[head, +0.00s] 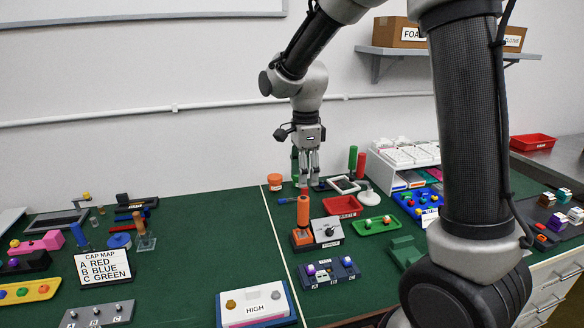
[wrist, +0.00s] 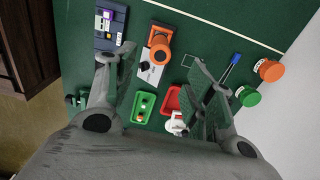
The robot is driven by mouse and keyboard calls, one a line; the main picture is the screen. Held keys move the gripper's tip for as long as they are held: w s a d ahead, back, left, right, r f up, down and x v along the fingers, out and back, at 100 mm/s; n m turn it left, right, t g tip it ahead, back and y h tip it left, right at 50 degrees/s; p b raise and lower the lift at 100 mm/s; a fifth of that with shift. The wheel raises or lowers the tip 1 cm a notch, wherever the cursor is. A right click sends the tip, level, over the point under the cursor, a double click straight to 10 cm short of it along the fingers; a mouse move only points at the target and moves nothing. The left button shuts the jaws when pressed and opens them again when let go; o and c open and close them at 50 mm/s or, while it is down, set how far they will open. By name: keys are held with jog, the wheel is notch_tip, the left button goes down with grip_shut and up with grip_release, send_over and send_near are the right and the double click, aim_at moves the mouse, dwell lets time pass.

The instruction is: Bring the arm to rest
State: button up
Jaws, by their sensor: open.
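The orange cylinder (wrist: 160,44) shows between and beyond the fingers in that view. From the head view I cannot tell the exact gap between the fingertips and the cylinder.
A red tray (head: 343,206) and green tray (head: 375,226) lie right of the gripper. A white HIGH box (head: 254,305) and CAP MAP sign (head: 103,267) stand nearer. An orange jar (head: 275,182) stands behind.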

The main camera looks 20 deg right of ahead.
jog(key=n, duration=0.2)
jog(key=shift+s+n, duration=0.1)
jog(key=shift+n, duration=0.2)
jog(key=s+d+r+n+t, duration=0.1)
jog(key=s+d+r+n, duration=0.2)
jog(key=s+d+n, duration=0.2)
jog(key=s+d+r+n+t, duration=0.2)
jog(key=s+d+r+n, duration=0.2)
jog(key=s, duration=0.7)
jog(key=s+d+r+n+t, duration=0.1)
jog(key=s+d+r+n, duration=0.3)
jog(key=s+d+n, duration=0.1)
jog(key=s+n, duration=0.1)
jog(key=s, duration=0.1)
jog(key=shift+s+d+r, duration=0.15)
jog(key=shift+s+d, duration=0.25)
